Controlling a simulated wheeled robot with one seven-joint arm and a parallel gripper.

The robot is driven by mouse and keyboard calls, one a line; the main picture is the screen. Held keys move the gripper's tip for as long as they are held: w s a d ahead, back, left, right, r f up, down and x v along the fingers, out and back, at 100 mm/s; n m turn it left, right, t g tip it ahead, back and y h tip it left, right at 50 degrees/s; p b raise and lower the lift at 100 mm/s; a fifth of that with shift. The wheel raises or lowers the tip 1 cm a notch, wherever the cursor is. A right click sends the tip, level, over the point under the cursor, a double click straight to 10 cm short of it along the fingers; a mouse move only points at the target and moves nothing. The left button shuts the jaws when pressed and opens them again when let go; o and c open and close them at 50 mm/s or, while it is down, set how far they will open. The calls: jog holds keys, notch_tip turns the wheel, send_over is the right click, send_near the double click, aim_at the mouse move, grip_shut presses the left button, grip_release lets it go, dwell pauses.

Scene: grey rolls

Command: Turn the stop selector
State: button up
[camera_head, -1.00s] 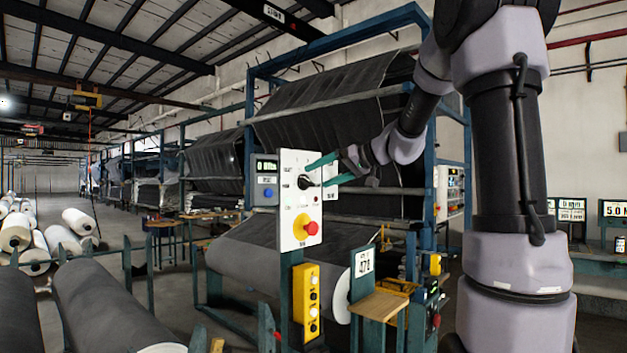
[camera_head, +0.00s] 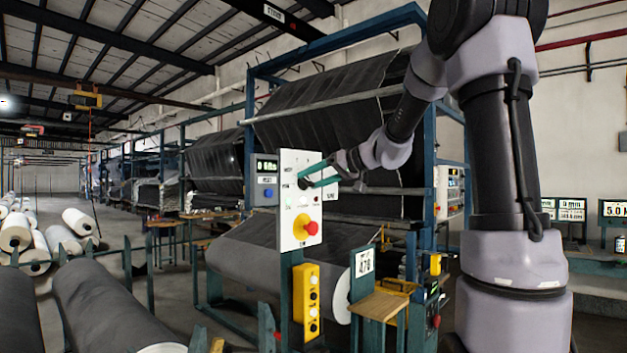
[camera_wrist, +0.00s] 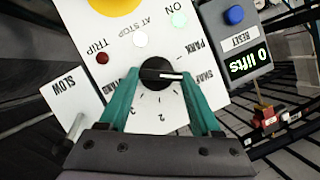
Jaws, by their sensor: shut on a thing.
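The stop selector (camera_wrist: 160,74) is a round black knob with a white pointer line on a white panel (camera_wrist: 130,45). In the wrist view its pointer line lies nearly level toward the right, below the PARK label. My gripper (camera_wrist: 163,88) has its teal fingers on both sides of the knob and is shut on it. In the head view, the black knob (camera_head: 303,183) shows at the tips of my gripper (camera_head: 309,177), partly hidden by the fingers. The panel (camera_head: 299,160) stands upright on a post.
A red button on yellow (camera_head: 310,228) sits low on the panel. A grey box with a blue button (camera_wrist: 233,15) and a "0 lifts" display adjoins it. A yellow button box (camera_head: 306,300) hangs below. A large grey roll (camera_head: 250,262) lies behind.

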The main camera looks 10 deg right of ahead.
jog(key=shift+w+d+f+m+g+y, duration=0.15)
jog(key=shift+m+y, duration=0.2)
jog(key=shift+m, duration=0.25)
jog(key=shift+s+m+g+y, duration=0.15)
jog(key=shift+m+y, duration=0.2)
jog(key=shift+m, duration=0.25)
jog(key=shift+w+d+f+m+t+y, duration=0.2)
jog(key=shift+m+y, duration=0.5)
jog(key=shift+m, duration=1.05)
jog(key=shift+s+a+f+m+t+y, duration=0.1)
jog(key=shift+m+t+y, duration=0.45)
jog(key=shift+m, duration=1.25)
jog(key=shift+w+d+f+m+t+y, duration=0.15)
jog(key=shift+m+y, duration=0.7)
jog(key=shift+m, duration=0.9)
jog(key=o, duration=1.4)
